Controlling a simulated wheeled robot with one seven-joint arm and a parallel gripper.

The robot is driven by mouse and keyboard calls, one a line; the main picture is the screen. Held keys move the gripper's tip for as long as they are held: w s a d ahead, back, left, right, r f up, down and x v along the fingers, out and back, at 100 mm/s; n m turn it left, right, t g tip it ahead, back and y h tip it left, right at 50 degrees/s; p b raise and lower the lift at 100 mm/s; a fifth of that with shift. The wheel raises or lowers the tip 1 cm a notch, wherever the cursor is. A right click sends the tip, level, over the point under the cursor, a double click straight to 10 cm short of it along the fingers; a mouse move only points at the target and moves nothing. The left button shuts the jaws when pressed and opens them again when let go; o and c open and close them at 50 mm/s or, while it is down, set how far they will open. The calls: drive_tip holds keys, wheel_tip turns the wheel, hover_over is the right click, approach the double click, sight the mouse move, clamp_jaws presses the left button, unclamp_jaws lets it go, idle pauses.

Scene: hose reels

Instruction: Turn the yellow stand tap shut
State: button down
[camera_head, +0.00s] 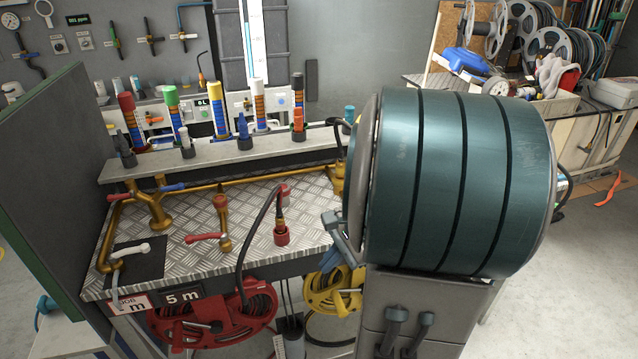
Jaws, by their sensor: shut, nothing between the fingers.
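No tap that I can clearly call yellow stands out. A brass double tap (157,211) stands on the left of the metal-plate bench, with one red lever (122,196) and one blue lever (174,187). To its right is a brass tap (224,231) with a red lever (205,237). More brass pipework (337,184) shows at the bench's right end, partly hidden by a large teal drum shape. A yellow-topped upright (219,107) stands in the back row. I cannot make out my gripper.
The teal drum shape (478,180) covers the bench's right side. A white lever tap (131,250) sits at the front left. A red hose reel (228,330) and a yellow hose reel (335,301) are below the bench. Open floor (560,300) lies at right.

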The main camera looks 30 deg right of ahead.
drive_tip(key=s+d+r+m+t+p, duration=0.2)
drive_tip(key=d+m+t+p, duration=0.1)
drive_tip(key=d+m, duration=0.5)
drive_tip(key=s+d+r+m+t+p, duration=0.1)
drive_tip(key=d+r+m+t+p, duration=0.25)
drive_tip(key=d+m, duration=0.45)
drive_tip(key=w+a+f+n+h+p, duration=0.1)
drive_tip(key=w+a+f+n+p, duration=0.1)
drive_tip(key=w+f, duration=0.4)
drive_tip(key=shift+w+a+f, duration=0.25)
drive_tip(key=shift+w, duration=1.95)
